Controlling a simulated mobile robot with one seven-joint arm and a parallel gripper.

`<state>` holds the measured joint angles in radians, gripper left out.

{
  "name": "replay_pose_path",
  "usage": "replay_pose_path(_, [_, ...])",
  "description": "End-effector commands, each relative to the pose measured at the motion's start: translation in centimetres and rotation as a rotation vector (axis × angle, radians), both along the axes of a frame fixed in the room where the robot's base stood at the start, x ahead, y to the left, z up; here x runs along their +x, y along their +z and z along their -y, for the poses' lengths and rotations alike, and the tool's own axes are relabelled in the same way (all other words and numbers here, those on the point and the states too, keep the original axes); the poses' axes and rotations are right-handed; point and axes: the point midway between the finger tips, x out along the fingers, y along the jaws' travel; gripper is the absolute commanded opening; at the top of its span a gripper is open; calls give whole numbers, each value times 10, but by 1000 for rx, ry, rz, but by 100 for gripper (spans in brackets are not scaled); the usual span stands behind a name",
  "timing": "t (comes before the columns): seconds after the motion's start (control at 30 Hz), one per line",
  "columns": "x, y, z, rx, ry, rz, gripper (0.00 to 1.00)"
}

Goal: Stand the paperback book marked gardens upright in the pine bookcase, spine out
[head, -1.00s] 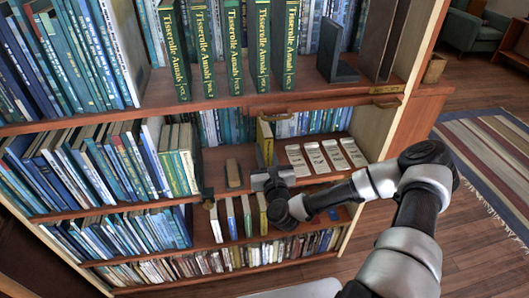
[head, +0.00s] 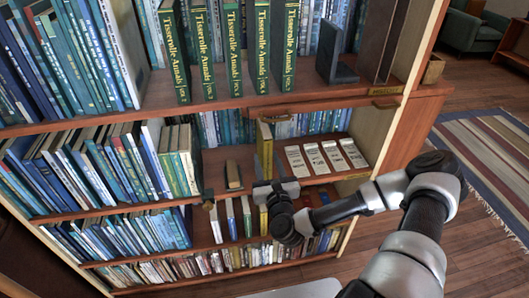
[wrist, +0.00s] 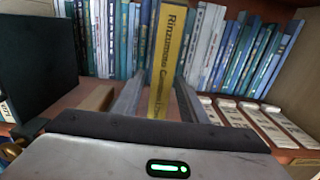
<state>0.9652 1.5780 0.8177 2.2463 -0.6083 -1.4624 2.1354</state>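A yellow paperback (head: 264,146) stands upright on the pine bookcase's (head: 230,102) middle shelf, spine facing out. In the wrist view the yellow book (wrist: 166,60) shows a dark spine title starting "Rinzamons"; I cannot read "gardens" on it. My gripper (head: 276,187) is in front of that shelf, just below the book in the head view. In the wrist view its two fingers reach forward on either side of the book's lower part, with a gap between them. They look open; contact with the book's sides is hard to judge.
A small tan block-like book (head: 233,175) lies left of the yellow book. Several white label cards (head: 328,157) lie to its right. A row of blue books (wrist: 225,50) stands behind. Green volumes (head: 233,48) and a dark bookend (head: 336,55) are on the shelf above.

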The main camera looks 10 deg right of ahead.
Motion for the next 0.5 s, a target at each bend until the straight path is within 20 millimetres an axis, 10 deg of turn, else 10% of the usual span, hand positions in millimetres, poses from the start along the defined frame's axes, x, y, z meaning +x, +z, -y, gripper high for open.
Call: replay_pose_path(0.5, [-76, 0, 0, 0, -1, 0, 39])
